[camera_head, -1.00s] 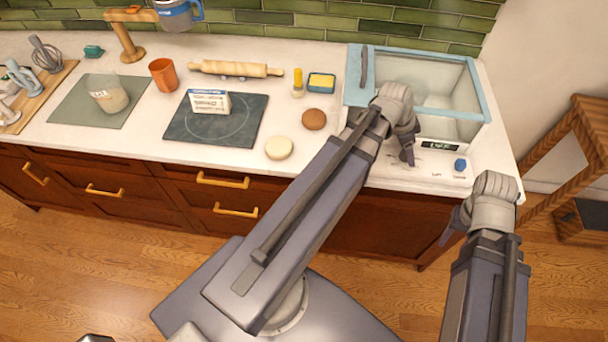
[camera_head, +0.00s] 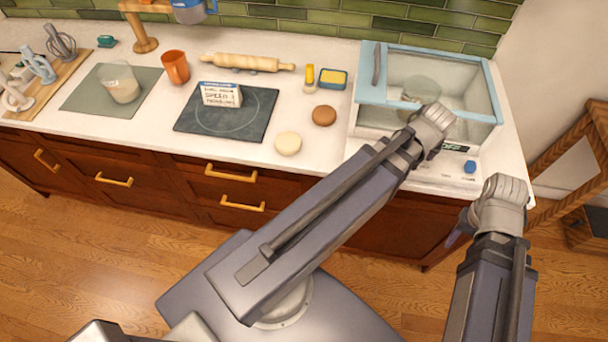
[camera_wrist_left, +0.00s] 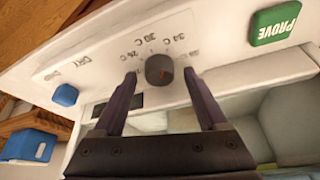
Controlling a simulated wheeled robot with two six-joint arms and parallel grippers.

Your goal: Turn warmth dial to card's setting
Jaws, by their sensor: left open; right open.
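The dark round warmth dial (camera_wrist_left: 159,69) sits on the white control panel in the left wrist view, with temperature marks around it upside down; its pointer is hard to make out. My left gripper (camera_wrist_left: 161,75) is open, with one finger on each side of the dial; I cannot tell whether they touch it. In the head view my left wrist hides the dial. The white card (camera_head: 220,95) stands on the dark slate; its lettering is small, with a line that looks like "SPEED 1". My right gripper (camera_head: 460,228) is open in front of the counter's right end.
The panel belongs to a blue-framed glass box (camera_head: 372,88) holding a round bowl. A blue knob (camera_wrist_left: 65,95) and a green PROVE button (camera_wrist_left: 276,23) flank the dial. Dough rounds, a rolling pin (camera_head: 247,63) and an orange cup (camera_head: 175,67) stand left on the counter.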

